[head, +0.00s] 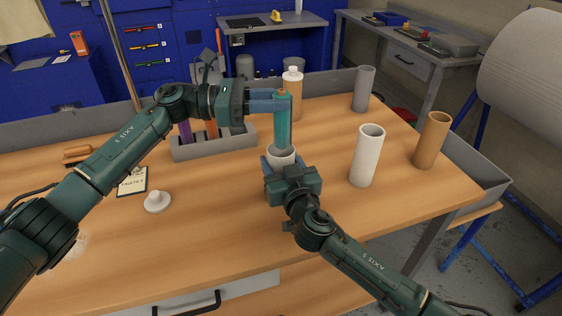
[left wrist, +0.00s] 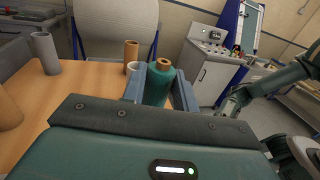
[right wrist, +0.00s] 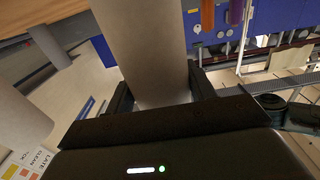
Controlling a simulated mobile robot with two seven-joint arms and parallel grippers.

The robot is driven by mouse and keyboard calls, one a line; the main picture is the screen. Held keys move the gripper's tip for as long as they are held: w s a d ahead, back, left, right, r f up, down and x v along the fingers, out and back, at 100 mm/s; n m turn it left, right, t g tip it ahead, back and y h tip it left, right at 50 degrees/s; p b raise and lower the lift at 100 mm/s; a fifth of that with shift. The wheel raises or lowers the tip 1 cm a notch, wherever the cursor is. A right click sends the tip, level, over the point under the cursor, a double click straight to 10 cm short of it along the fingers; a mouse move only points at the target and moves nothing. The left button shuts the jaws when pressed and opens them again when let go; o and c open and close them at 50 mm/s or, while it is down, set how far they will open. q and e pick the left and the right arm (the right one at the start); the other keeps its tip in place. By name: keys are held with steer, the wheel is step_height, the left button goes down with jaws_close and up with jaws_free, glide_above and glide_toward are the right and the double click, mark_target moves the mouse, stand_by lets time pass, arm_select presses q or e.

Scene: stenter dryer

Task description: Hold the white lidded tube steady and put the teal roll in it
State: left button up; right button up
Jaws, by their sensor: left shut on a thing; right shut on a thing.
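The teal roll (head: 283,128) stands upright with a tan core at its top. My left gripper (head: 284,102) is shut on its upper part; the roll also shows between the fingers in the left wrist view (left wrist: 157,86). The white tube (head: 281,155) is upright below it, its mouth open. The roll's lower end is at that mouth; I cannot tell how far inside it reaches. My right gripper (head: 279,170) is shut around the tube, which fills the jaws in the right wrist view (right wrist: 148,50). A white knobbed lid (head: 157,203) lies on the table at left.
Another white tube (head: 367,155), a brown tube (head: 432,140) and a grey tube (head: 363,88) stand to the right. A grey divided tray (head: 215,145) and a label card (head: 132,181) are at left. The front table is clear.

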arm_select(q)
steer(key=shift+f, duration=1)
steer(key=o, duration=1)
steer(key=a, duration=1.2)
steer(key=shift+s, duration=0.3)
arm_select(e)
steer(key=o, duration=1.1)
steer(key=shift+c, duration=0.2)
